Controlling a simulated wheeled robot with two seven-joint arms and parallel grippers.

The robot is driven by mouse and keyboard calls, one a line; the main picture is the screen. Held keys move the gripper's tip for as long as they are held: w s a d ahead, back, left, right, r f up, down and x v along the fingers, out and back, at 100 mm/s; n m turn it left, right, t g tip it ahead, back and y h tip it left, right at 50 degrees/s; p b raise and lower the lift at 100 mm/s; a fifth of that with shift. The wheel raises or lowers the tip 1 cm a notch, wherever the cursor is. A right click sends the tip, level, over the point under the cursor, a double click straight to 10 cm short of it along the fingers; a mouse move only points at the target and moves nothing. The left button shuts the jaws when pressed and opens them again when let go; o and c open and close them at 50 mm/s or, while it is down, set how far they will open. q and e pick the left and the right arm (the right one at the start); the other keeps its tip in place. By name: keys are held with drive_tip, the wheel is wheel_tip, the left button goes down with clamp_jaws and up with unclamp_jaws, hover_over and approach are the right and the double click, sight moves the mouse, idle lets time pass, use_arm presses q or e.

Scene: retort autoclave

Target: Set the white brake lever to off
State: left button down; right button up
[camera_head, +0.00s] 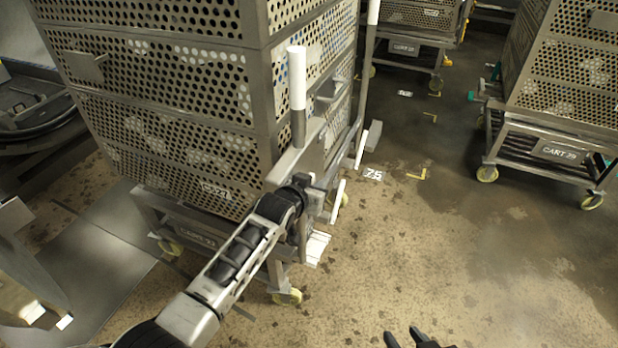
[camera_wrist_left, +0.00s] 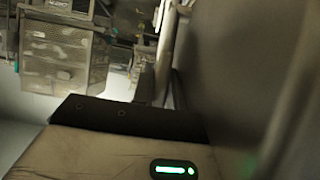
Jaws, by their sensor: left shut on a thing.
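A perforated metal basket cart (camera_head: 150,80) stands at the left. A short white brake lever (camera_head: 338,202) sticks out low at its near right corner. A second short white bar (camera_head: 361,150) is farther along that side. My left gripper (camera_head: 322,194) is at the corner, shut on the white lever; its fingertips are mostly hidden by the wrist and the cart frame. In the left wrist view a dark grey surface fills the right side, and the grip itself does not show. My right gripper (camera_head: 408,341) is at the bottom edge, its two dark fingertips apart and nothing between them.
Two upright posts with white grips, a near one (camera_head: 297,78) and a far one (camera_head: 373,10), rise by the cart. Another cart (camera_head: 565,80) stands at the right, and one (camera_head: 415,20) at the back. The floor between is open, with wet patches.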

idle(0.3)
use_arm(q)
drive_tip(key=c, duration=1.4)
unclamp_jaws()
drive_tip(key=shift+w, duration=0.1)
drive_tip(key=shift+a, duration=0.1)
